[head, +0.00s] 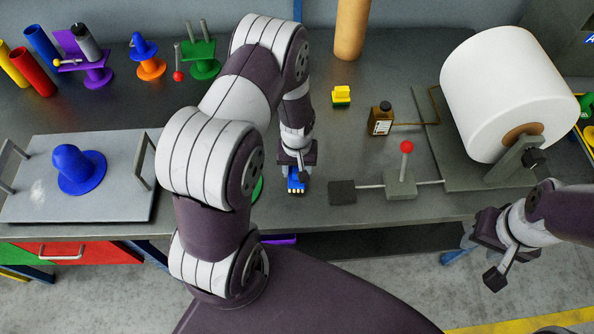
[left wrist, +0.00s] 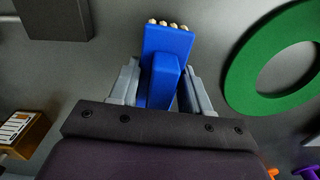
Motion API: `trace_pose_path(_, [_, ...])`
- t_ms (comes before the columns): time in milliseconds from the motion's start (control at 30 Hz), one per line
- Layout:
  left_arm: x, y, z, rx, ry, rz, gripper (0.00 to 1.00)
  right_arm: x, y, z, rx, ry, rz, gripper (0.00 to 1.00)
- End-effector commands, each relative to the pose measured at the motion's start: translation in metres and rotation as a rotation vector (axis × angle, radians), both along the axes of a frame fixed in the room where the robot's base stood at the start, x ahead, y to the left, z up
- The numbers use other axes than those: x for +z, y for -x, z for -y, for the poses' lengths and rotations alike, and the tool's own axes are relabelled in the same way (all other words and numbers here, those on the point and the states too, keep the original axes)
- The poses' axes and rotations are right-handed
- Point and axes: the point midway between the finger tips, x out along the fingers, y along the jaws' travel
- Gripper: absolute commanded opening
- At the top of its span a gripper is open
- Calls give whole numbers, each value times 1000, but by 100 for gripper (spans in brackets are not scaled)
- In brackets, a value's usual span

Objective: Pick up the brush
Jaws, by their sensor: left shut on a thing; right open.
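The brush is blue with pale bristle tufts along one edge. In the head view the brush (head: 296,183) is at the tip of my left gripper (head: 297,170), over the front part of the grey table. In the left wrist view the brush (left wrist: 167,50) sits between the two grey fingers of my left gripper (left wrist: 163,85), which are shut on its blue grip. Whether the brush touches the table is hard to tell. My right gripper (head: 470,245) is open and empty, beyond the table's front edge at the right.
A lever with a red knob (head: 406,147) and a dark block (head: 342,192) stand right of the brush. A brown bottle (head: 381,119) and a yellow brush-like piece (head: 341,96) are behind. A green ring (left wrist: 275,60) lies beside the brush. A tray (head: 120,205) is at left.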

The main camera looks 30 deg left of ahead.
Motion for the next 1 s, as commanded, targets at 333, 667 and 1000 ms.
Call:
trace_pose_path(333, [53,-18,47,-7,0,5,16,-14,0,0,0,0,0,43])
trace_pose_path(667, [90,-38,104,-2,0,2,16,-24,0,0,0,0,0,43])
trace_pose_path(1000, [96,-40,110,0,0,1,16,-24,0,0,0,0,0,43])
